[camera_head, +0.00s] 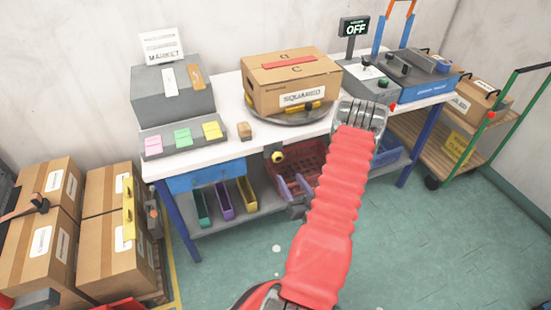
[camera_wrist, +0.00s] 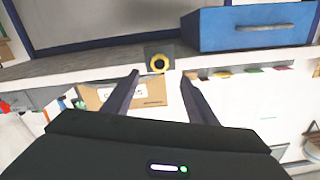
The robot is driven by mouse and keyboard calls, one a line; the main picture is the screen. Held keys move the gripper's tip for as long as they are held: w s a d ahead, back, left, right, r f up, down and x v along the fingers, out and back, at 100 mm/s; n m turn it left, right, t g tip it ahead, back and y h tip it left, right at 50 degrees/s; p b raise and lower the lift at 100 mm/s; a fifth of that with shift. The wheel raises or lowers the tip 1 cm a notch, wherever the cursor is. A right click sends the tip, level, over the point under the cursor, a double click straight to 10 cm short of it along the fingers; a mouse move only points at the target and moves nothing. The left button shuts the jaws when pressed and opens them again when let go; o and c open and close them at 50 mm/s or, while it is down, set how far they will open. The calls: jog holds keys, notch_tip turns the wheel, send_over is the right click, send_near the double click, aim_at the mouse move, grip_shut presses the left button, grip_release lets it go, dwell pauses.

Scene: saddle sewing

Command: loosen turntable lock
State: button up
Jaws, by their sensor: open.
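The turntable (camera_head: 290,117) is a grey disc on the white workbench, carrying a cardboard box (camera_head: 262,97) labelled "SQUARED". A dark round knob with a yellow ring (camera_head: 277,156), apparently the turntable lock, sits on the bench's front edge below it. The knob also shows in the upside-down wrist view (camera_wrist: 159,63). My gripper (camera_wrist: 160,75) is open and empty, its two dark fingers spread to either side of the knob in that view. Contact cannot be seen. My red-sleeved arm hides part of the bench front in the head view.
A blue drawer (camera_head: 205,177) hangs under the bench left of the knob; it shows upper right in the wrist view (camera_wrist: 250,27). Coloured bins and a red crate (camera_head: 308,160) sit below. Boxes stand at left; floor at right is clear.

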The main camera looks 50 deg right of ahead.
aim_at(278, 159)
jog(key=x, duration=1.4)
jog(key=shift+c, duration=0.4)
jog(key=shift+a, duration=0.1)
jog(key=c, duration=0.9)
jog(key=shift+s+a, duration=0.1)
jog(key=shift+a, duration=0.2)
jog(key=shift+c, duration=0.4)
jog(key=shift+d, duration=0.2)
